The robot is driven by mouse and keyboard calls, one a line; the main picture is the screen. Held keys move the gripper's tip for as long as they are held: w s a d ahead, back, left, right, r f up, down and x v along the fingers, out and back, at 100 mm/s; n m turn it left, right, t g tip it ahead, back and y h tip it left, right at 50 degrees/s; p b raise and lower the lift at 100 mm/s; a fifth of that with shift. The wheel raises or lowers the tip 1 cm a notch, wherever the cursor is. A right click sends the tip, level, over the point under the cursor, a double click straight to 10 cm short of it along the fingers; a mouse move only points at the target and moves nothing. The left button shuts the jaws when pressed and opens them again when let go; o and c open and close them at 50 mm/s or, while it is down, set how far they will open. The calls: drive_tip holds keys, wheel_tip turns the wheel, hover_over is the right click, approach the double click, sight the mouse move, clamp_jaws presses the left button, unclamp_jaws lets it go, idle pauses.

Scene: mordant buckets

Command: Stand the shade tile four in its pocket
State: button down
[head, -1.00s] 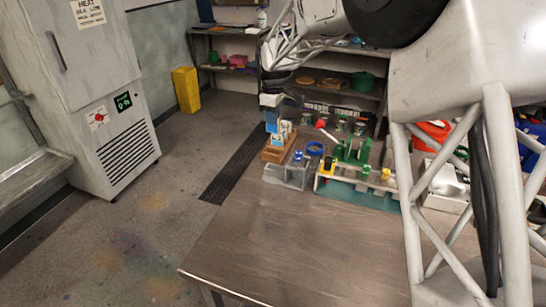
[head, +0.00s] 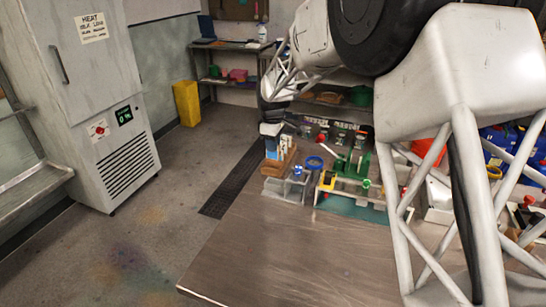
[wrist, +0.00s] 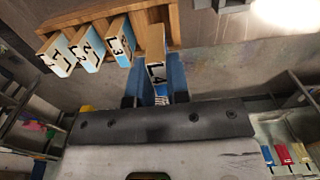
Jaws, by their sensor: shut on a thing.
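My gripper (wrist: 155,88) is shut on shade tile four (wrist: 157,71), a blue-sided tile with a white face marked 4. The wooden rack (wrist: 98,14) holds tiles one (wrist: 55,56), two (wrist: 86,50) and three (wrist: 121,40) in a row. Tile four is beside tile three, in line with the rack's open pocket (wrist: 150,36); I cannot tell whether its end is inside. In the head view my gripper (head: 270,131) is above the rack (head: 277,167), and the held tile shows as a small blue patch (head: 271,148).
A grey holder (head: 287,189) and a blue ring (head: 314,162) are close to the rack. A white-and-green fixture (head: 350,185) stands to the right. The front of the metal table (head: 300,260) is clear. Coloured pieces (wrist: 283,154) lie at the right in the wrist view.

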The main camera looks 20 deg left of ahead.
sight(273, 158)
drive_tip(key=shift+f, duration=0.1)
drive_tip(key=shift+f, duration=2.4)
drive_tip(key=shift+f, duration=0.1)
drive_tip(key=c, duration=1.1)
unclamp_jaws()
wheel_tip(273, 158, up, 12)
drive_tip(key=shift+r, duration=0.1)
drive_tip(key=shift+d, duration=0.1)
